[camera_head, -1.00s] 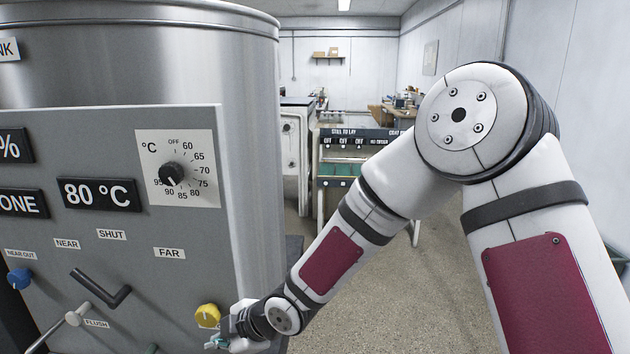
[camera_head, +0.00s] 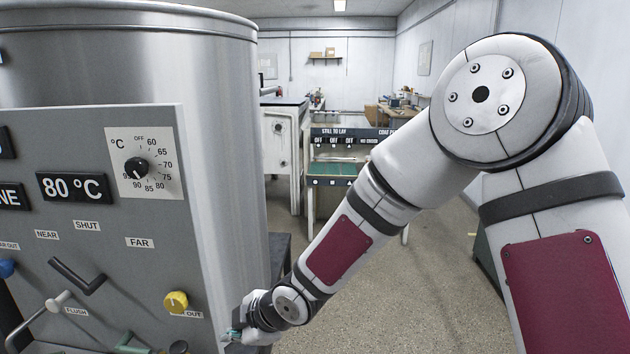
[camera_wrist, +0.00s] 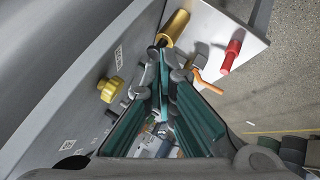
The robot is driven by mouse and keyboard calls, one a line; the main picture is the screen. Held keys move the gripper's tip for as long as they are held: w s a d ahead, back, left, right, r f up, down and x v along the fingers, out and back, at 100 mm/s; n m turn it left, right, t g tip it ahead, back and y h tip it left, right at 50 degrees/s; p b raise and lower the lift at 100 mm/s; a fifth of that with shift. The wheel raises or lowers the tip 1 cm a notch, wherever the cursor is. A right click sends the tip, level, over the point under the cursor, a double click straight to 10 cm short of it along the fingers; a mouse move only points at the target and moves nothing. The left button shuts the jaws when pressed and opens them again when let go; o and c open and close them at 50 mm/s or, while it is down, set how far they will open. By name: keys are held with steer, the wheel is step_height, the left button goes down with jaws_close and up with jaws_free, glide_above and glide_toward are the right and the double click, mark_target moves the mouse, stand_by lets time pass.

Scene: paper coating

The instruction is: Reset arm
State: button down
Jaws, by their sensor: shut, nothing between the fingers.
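My gripper (camera_head: 232,335) is low in the head view, in front of the curved steel tank (camera_head: 229,190). It is to the right of and below the yellow knob (camera_head: 176,302), with a gap between them. My arm reaches down to it from the upper right. In the wrist view its teal-padded fingers (camera_wrist: 165,80) come together and hold nothing. The yellow knob also shows in the wrist view (camera_wrist: 110,90), left of the fingers and apart from them.
The grey control panel (camera_head: 110,265) carries a dial (camera_head: 137,168), a dark lever (camera_head: 78,278) and a blue knob (camera_head: 6,268). In the wrist view a gold handle (camera_wrist: 173,27) and a red handle (camera_wrist: 231,57) stand beyond the fingers. Open floor (camera_head: 420,300) lies right.

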steer(key=s+d+r+m+t+h, duration=0.1)
steer(key=d+r+m+h, duration=0.1)
steer(key=d+r+m, duration=0.45)
steer(key=s+d+r+m+t+h, duration=0.1)
steer(key=d+r+h, duration=0.25)
steer(key=d, duration=0.65)
steer(key=s+d+r+m+h, duration=0.1)
steer(key=d+r+m+h, duration=0.15)
steer(key=d+r, duration=0.45)
steer(key=s+d+r+m, duration=0.3)
steer(key=s+d+m, duration=0.2)
steer(key=s, duration=0.4)
steer(key=s+d+r+m, duration=0.3)
steer(key=s+d+m, duration=0.3)
steer(key=s, duration=0.3)
steer(key=shift+s+d+y, duration=0.2)
steer(key=shift+s+y, duration=0.05)
steer(key=shift+y, duration=0.05)
steer(key=shift+a, duration=0.1)
